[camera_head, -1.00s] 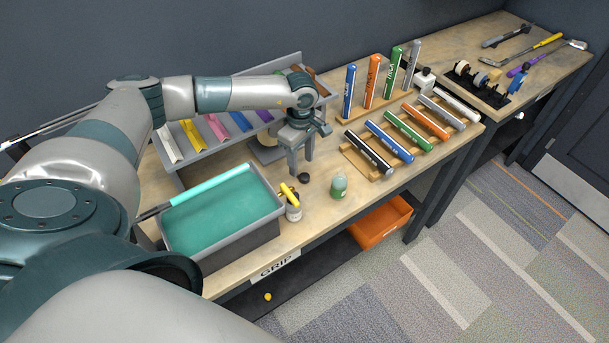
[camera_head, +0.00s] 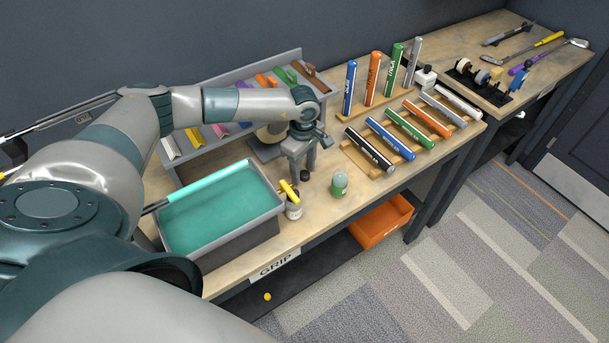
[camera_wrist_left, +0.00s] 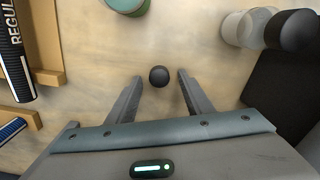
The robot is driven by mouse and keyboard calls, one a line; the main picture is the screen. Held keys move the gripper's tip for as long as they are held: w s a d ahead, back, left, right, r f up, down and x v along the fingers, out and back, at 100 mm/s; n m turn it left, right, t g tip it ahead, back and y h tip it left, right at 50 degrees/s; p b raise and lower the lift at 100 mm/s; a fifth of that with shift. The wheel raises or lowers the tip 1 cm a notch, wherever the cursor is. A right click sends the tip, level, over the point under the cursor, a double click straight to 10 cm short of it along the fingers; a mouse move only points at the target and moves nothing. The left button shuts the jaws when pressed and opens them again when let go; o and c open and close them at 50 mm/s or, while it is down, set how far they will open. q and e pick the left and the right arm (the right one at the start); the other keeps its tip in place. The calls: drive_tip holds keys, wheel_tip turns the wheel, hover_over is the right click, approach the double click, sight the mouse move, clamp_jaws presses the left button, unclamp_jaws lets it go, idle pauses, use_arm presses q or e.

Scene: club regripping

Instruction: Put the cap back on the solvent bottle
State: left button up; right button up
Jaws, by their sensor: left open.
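A small black cap (camera_head: 305,175) lies on the wooden bench. In the left wrist view the cap (camera_wrist_left: 158,75) sits between the fingertips, with a gap on each side. My left gripper (camera_head: 302,168) is open and points down at the cap. How high its tips are above the bench is hard to tell. My right gripper is out of view.
A rack of colored grips (camera_head: 408,130) lies to the right. Bare bench surrounds the green bottle.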

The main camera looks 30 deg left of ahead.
sight(303, 172)
use_arm(q)
drive_tip(key=c, duration=1.1)
drive_tip(key=shift+r+p, duration=0.3)
drive_tip(key=shift+r, duration=0.25)
wheel_tip(303, 172, up, 9)
drive_tip(key=p, duration=0.1)
drive_tip(key=shift+p, duration=0.4)
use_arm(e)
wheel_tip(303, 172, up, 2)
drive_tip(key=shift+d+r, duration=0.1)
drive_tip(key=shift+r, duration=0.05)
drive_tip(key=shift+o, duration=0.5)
